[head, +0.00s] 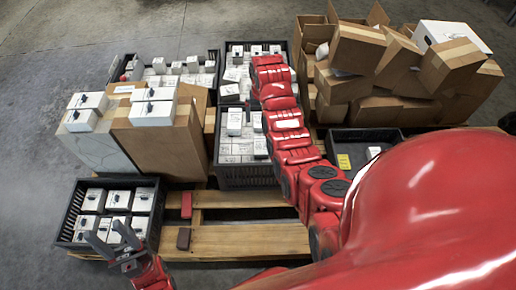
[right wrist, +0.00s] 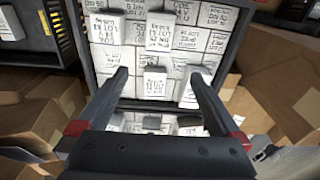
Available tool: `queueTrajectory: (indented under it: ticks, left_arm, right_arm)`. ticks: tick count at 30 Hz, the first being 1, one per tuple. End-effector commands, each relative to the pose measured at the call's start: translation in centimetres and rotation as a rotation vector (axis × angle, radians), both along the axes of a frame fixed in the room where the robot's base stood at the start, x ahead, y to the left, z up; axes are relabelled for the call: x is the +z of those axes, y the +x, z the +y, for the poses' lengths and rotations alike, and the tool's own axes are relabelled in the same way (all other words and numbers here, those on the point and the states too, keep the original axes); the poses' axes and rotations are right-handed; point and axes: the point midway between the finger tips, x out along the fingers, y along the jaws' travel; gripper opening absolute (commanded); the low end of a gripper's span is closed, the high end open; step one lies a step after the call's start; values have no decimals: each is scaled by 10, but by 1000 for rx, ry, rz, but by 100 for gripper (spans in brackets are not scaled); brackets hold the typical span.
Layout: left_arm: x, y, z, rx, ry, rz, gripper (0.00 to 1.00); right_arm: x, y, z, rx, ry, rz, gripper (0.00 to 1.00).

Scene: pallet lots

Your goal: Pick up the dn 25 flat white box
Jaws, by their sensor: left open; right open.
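Many white boxes with black print fill a black crate (right wrist: 236,42) in the right wrist view; the print is too small to tell which is the dn 25 box. Several raised boxes, such as a white box (right wrist: 159,32), stand above the flat layer. My right gripper (right wrist: 158,76) is open, its two dark fingers over the crate with no box held between them. In the head view my right arm reaches over the middle crates and hides part of them. My left gripper (head: 113,241) is open and empty by the front left black crate (head: 66,226) of white boxes.
A wooden pallet (head: 250,240) lies in front, with a small red block (head: 186,205) and a brown block (head: 183,238) on it. Cardboard cartons (head: 165,145) stand left, with white boxes on top. A dark bin (head: 345,146) holds a yellow label.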

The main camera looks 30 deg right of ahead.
Motion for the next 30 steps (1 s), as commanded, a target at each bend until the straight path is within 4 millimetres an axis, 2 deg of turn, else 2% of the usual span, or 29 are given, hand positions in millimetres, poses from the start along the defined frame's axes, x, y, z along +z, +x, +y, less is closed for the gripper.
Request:
queueTrajectory:
  ticks: [4,7,18,22,30]
  left_arm:
    - [-7,0,0,0,0,0,50]
    - [-10,0,0,0,0,0,50]
    - [-29,0,0,0,0,0,50]
    - [-33,0,0,0,0,0,50]
    - [-39,0,0,0,0,0,50]
  right_arm:
    - [-1,-15,0,-9,19,73,100]
    - [-14,-19,0,-10,23,89,100]
    - [-99,-19,0,-11,21,85,100]
    - [-114,-17,1,-10,21,82,100]
    - [-130,-17,2,-9,21,80,100]
